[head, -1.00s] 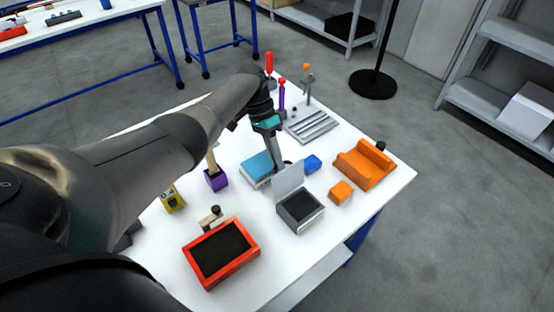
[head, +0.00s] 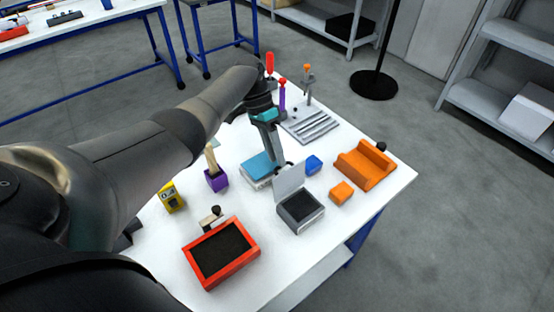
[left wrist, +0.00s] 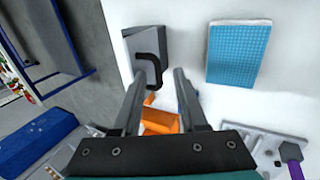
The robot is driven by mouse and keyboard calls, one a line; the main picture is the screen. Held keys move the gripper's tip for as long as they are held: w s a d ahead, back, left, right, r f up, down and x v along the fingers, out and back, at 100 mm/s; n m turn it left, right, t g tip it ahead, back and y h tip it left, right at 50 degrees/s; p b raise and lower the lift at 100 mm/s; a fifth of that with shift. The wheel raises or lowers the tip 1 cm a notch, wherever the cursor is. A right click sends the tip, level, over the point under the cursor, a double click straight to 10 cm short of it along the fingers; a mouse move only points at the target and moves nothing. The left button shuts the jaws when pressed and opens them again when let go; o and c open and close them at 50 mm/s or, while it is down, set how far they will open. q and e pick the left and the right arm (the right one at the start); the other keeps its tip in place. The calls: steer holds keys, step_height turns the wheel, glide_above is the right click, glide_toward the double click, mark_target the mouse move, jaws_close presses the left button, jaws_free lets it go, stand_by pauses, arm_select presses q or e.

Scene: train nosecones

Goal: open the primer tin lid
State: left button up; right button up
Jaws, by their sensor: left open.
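The grey primer tin (head: 300,213) stands on the white table with its dark inside showing. Its grey lid (head: 289,181) is raised, standing steeply at the tin's back edge. In the left wrist view the lid (left wrist: 140,47) shows its outer face with a black loop handle (left wrist: 152,70). My left gripper (head: 277,158) is open and empty, behind the lid on its outer side. In the left wrist view its fingertips (left wrist: 157,76) are spread, with the handle in line with the gap. Whether they touch it is unclear. My right gripper is not in view.
A blue-topped block (head: 258,168) lies close to the left gripper. A red tray (head: 221,252) is at the front, a purple brush holder (head: 216,180) at left.

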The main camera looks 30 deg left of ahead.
arm_select(q)
steer(key=b+v, duration=0.1)
steer(key=v, duration=1.2)
steer(key=shift+b, duration=0.3)
steer(key=shift+c, duration=0.3)
